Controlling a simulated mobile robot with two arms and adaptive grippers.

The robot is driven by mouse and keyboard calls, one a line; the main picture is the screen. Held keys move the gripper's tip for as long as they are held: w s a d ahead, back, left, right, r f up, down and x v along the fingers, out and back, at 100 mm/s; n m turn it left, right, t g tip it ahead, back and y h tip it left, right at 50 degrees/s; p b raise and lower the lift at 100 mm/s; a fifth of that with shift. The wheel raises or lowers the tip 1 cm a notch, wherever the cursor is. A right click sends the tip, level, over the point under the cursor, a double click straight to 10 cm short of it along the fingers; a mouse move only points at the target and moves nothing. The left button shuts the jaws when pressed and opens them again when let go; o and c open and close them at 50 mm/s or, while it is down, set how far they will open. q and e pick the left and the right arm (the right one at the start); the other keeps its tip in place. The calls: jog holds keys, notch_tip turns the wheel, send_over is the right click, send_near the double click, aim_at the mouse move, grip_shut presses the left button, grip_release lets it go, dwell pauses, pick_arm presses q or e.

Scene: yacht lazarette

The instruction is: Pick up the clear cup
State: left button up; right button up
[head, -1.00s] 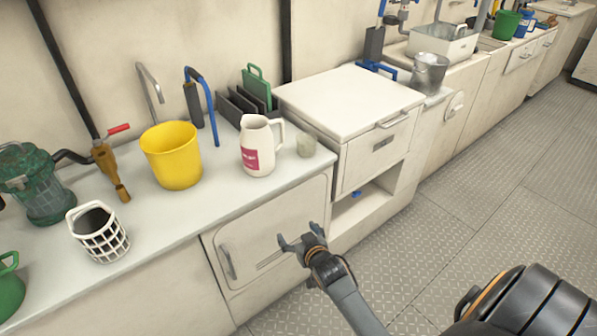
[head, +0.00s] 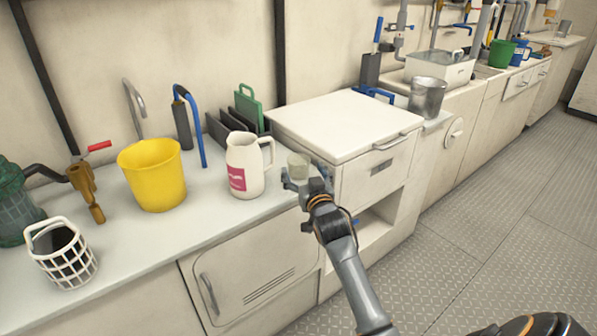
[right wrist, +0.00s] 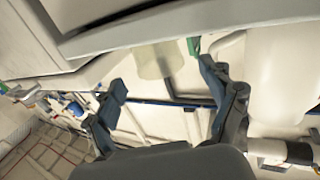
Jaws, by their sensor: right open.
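The clear cup (head: 298,162) stands on the white counter, just right of the white jug (head: 244,165) and beside the raised white cabinet. My right gripper (head: 304,182) is open at the counter's front edge, close in front of the cup, and its fingers cover the cup's lower part in the head view. In the right wrist view the cup (right wrist: 153,60) is a pale, see-through shape ahead of the gap between the open fingers (right wrist: 162,80). Nothing is held. Whether a finger touches the cup I cannot tell. My left gripper is not in view.
The jug (right wrist: 285,65) also shows close right of the fingers in the right wrist view. The cabinet (head: 345,125) rises right of the cup. A yellow bucket (head: 153,176), a white basket (head: 62,255) and a dark rack with a green board (head: 249,106) stand further left.

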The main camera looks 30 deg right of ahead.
aim_at(301, 166)
jog(key=b+x, duration=0.1)
jog(key=x, duration=0.4)
jog(key=shift+w+d, duration=0.15)
jog(key=c, duration=1)
